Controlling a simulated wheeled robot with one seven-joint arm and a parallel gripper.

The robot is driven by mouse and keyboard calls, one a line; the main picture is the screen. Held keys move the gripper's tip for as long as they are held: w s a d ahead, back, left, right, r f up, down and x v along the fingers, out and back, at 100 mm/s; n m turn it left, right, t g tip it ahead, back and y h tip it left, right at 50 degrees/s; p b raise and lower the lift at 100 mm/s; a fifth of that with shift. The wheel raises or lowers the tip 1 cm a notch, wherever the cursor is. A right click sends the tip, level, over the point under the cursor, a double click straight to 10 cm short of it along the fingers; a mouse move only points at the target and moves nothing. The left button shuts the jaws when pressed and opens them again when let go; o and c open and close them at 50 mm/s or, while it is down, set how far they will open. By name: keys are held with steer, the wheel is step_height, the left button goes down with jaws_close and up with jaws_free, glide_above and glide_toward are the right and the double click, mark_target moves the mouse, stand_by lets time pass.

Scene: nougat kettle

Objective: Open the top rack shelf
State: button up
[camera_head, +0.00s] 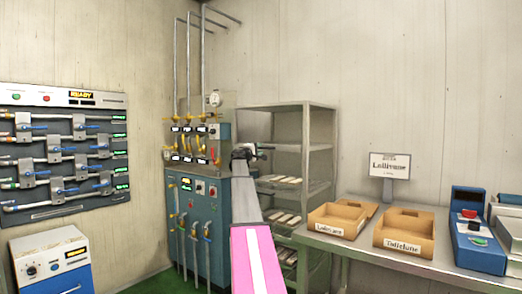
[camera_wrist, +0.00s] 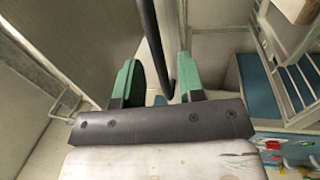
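The grey metal rack (camera_head: 335,150) stands in the corner right of the blue valve cabinet (camera_head: 215,225). Its top compartment looks empty, with a shelf (camera_head: 312,147) beneath it. Lower shelves hold pale bars (camera_head: 285,180). My gripper (camera_head: 252,151) is raised in front of the rack's left side, at about that shelf's height. In the wrist view, my gripper (camera_wrist: 157,75) has its green fingers apart. A dark bar (camera_wrist: 150,30) runs between them, closer to the right finger; contact is unclear. A wire handle (camera_wrist: 64,106) shows at left on a grey surface.
A table at right holds two cardboard boxes (camera_head: 405,247) (camera_head: 338,230), a sign (camera_head: 390,165) and a blue device (camera_head: 478,230). A pipe panel (camera_head: 65,150) hangs on the left wall, above a blue-and-white unit (camera_head: 52,258). Green floor shows before the cabinet.

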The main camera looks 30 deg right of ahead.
steer(key=shift+x, duration=1.25)
jaws_close()
steer(key=shift+s+a, duration=0.1)
steer(key=shift+a, duration=0.05)
steer(key=r+v, duration=0.2)
steer(key=v, duration=1.1)
steer(key=a+r+v, duration=0.1)
steer(key=r+v, duration=0.2)
steer(key=v, duration=1)
steer(key=shift+s, duration=0.3)
jaws_free()
steer(key=shift+d, duration=0.1)
steer(key=v, duration=1.1)
